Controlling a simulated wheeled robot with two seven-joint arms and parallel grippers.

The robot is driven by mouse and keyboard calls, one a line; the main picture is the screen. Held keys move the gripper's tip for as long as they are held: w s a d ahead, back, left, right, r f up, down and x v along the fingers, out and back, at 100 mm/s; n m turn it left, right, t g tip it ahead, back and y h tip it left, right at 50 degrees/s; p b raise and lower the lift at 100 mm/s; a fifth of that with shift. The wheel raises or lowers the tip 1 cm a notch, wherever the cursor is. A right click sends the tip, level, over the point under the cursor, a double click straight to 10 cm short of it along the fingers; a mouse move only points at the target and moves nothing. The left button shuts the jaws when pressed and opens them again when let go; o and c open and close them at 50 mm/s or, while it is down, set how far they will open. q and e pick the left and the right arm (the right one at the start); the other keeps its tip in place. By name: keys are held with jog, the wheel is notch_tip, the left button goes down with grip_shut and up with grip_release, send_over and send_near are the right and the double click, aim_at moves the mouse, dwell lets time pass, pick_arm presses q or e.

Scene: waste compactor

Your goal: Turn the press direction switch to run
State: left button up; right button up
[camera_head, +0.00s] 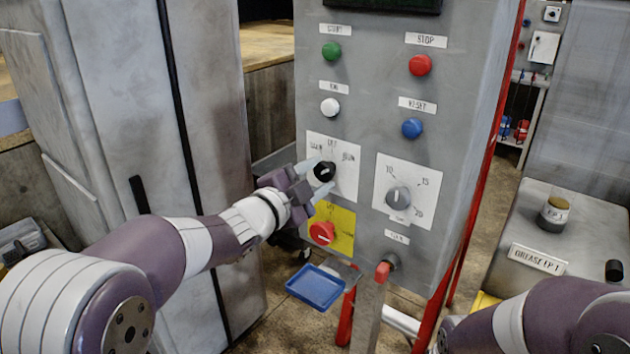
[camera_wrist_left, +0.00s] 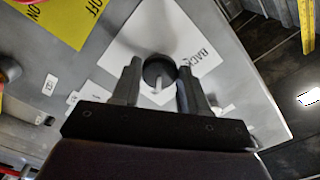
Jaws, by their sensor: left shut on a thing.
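The press direction switch is a black rotary knob (camera_head: 324,171) on a white label plate (camera_head: 345,152) on the grey control panel. The plate carries lettering at the left, top and right of the knob. My left gripper (camera_head: 316,172) is at the knob, its fingers on either side of it. In the left wrist view the knob (camera_wrist_left: 159,72) with its pale pointer line sits between the two fingertips of my left gripper (camera_wrist_left: 158,88), which is shut on it. "BACK" shows on the plate there. My right arm (camera_head: 545,322) shows at the lower right; its gripper is out of view.
Below the switch is a red rotary knob (camera_head: 322,234) on a yellow plate. A grey dial (camera_head: 398,198) is to the right. Green, red, white and blue buttons sit above. A blue tray (camera_head: 315,287) is below the panel. A grease cabinet (camera_head: 541,237) stands at the right.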

pick_arm(q)
jog(key=o, duration=1)
jog(key=shift+o, duration=0.2)
jog(key=shift+s, duration=0.1)
jog(key=b+v, duration=0.2)
jog(key=v, duration=1)
jog(key=shift+s+a, duration=0.2)
jog(key=shift+s, duration=0.05)
